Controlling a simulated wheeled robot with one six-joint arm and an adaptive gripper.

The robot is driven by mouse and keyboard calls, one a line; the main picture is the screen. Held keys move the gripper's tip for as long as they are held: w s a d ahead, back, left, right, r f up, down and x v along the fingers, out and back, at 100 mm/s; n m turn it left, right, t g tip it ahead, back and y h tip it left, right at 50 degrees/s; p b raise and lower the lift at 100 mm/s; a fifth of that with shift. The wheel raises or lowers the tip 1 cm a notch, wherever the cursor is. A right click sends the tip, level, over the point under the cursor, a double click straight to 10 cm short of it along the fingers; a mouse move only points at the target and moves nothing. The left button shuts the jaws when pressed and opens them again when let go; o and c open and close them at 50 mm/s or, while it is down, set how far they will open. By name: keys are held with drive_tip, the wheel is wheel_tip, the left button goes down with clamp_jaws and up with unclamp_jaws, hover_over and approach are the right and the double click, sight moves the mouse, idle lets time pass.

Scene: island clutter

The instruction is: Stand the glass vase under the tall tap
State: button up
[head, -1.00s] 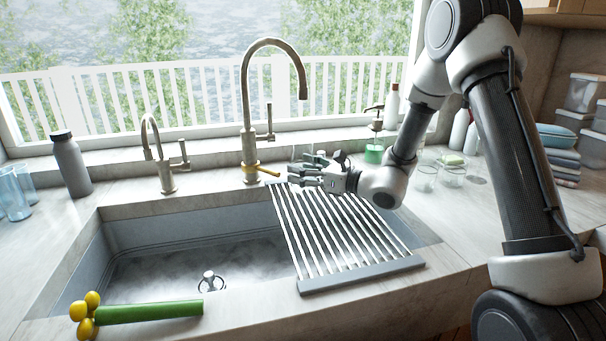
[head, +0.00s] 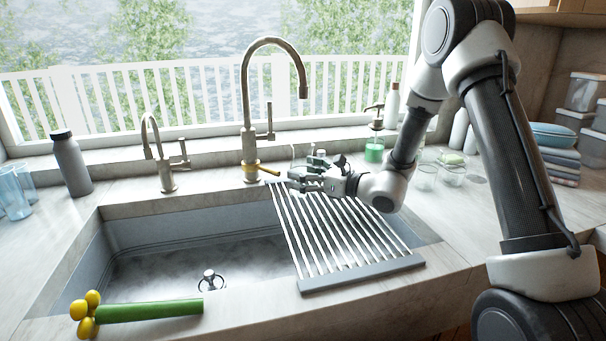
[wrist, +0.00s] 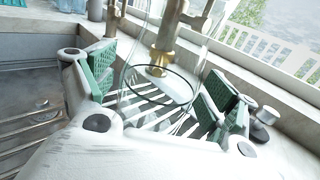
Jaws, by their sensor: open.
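The glass vase is clear and hard to make out. In the wrist view the vase (wrist: 158,84) shows as a dark ring and faint walls between my fingers. In the head view its faint outline (head: 299,153) shows just behind my gripper (head: 300,181), to the right of the tall tap's base, with its lower part hidden. My gripper is open, with green-padded fingers (wrist: 160,92) on either side of the vase; I cannot tell whether they touch it. The tall tap (head: 250,150) arches over the back of the sink, and its brass base (wrist: 160,62) is beyond the vase.
A roll-up drying rack (head: 360,264) covers the sink's right side under my gripper. A small tap (head: 167,165) and grey bottle (head: 71,165) stand left. A soap dispenser (head: 374,150) and glasses (head: 426,176) stand right. A green-and-yellow object (head: 148,311) lies on the front edge.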

drive_tip(key=v, duration=1.2)
drive_tip(key=s+a+r+n+g, duration=0.2)
drive_tip(key=s+r+n+g, duration=0.4)
drive_tip(key=s, duration=0.4)
drive_tip(key=s+d+n+g+h, duration=0.2)
drive_tip(key=s+n, duration=0.3)
drive_tip(key=s, duration=0.1)
drive_tip(key=s+d+n+g+h, duration=0.3)
drive_tip(key=s+n, duration=0.2)
drive_tip(key=s, duration=0.2)
drive_tip(key=s+d+r+n+t+h, duration=0.2)
drive_tip(key=d+r+n+h, duration=0.1)
drive_tip(key=d, duration=0.6)
drive_tip(key=s+d+r+n+t+h, duration=0.2)
drive_tip(key=d+r+n+t+h, duration=0.1)
drive_tip(key=d+n+h, duration=0.2)
drive_tip(key=d+h, duration=0.2)
drive_tip(key=d, duration=0.2)
drive_tip(key=shift+s+n, duration=0.35)
drive_tip(key=shift+n, duration=0.05)
